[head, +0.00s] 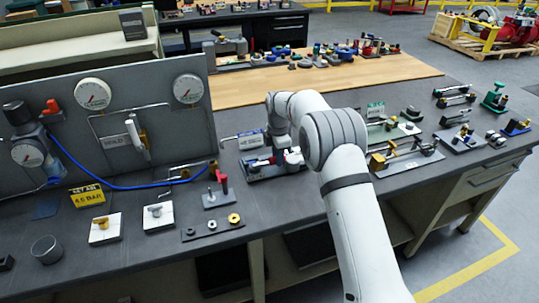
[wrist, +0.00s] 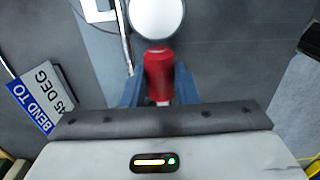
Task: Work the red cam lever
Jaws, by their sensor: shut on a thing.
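In the wrist view, a short red lever grip (wrist: 159,72) stands between the two blue fingers of my gripper (wrist: 158,92), which is shut on it. A pale round disc (wrist: 157,16) lies just beyond the grip, and a thin metal rod (wrist: 122,35) runs beside it on the left. In the head view, my gripper (head: 286,158) is low over a dark fixture (head: 262,170) on the bench. My arm hides part of that fixture and the lever.
A "BEND TO 45 DEG" sign (wrist: 42,98) stands left of the gripper. A red-handled clamp (head: 221,181) stands left of the fixture. Metal parts on a plate (head: 405,158) lie right of my arm. A gauge panel (head: 130,110) rises at left.

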